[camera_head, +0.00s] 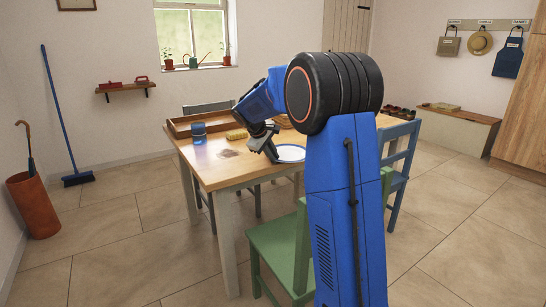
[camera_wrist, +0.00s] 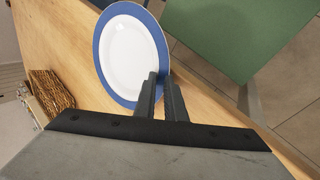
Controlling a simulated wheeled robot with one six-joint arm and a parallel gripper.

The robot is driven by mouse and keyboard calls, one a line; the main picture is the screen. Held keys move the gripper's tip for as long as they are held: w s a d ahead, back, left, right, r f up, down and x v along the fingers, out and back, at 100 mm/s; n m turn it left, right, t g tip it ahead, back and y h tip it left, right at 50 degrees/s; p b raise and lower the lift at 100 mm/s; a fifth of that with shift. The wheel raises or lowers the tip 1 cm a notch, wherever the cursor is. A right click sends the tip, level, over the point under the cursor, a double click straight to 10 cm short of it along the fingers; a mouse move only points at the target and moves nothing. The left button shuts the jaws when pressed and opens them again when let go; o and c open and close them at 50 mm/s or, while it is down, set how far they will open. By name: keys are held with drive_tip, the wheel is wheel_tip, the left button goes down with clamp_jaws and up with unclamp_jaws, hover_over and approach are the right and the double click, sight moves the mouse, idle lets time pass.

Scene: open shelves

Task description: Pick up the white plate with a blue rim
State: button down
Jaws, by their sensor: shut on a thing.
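The white plate with a blue rim (camera_head: 291,153) is at the near edge of the wooden table, partly hidden behind my arm in the head view. In the wrist view the plate (camera_wrist: 132,52) shows most of its white middle and blue rim. My gripper (camera_head: 268,148) is at the plate's left side in the head view. In the wrist view its two fingers (camera_wrist: 162,88) are close together, shut on the plate's rim. I cannot tell whether the plate rests on the table or is slightly raised.
The wooden table (camera_head: 215,174) also holds a blue cup (camera_head: 198,132), a yellowish-brown item (camera_head: 237,134) and a wooden tray (camera_head: 181,129). A green chair (camera_head: 275,247) stands at the near side, and a blue chair (camera_head: 399,151) at the right. A brown woven item (camera_wrist: 49,92) shows in the wrist view.

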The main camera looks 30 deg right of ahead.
drive_tip(key=c, duration=1.7)
unclamp_jaws()
drive_tip(key=shift+f, duration=0.1)
drive_tip(key=shift+c, duration=0.2)
drive_tip(key=v, duration=1.7)
drive_tip(key=shift+r, duration=0.35)
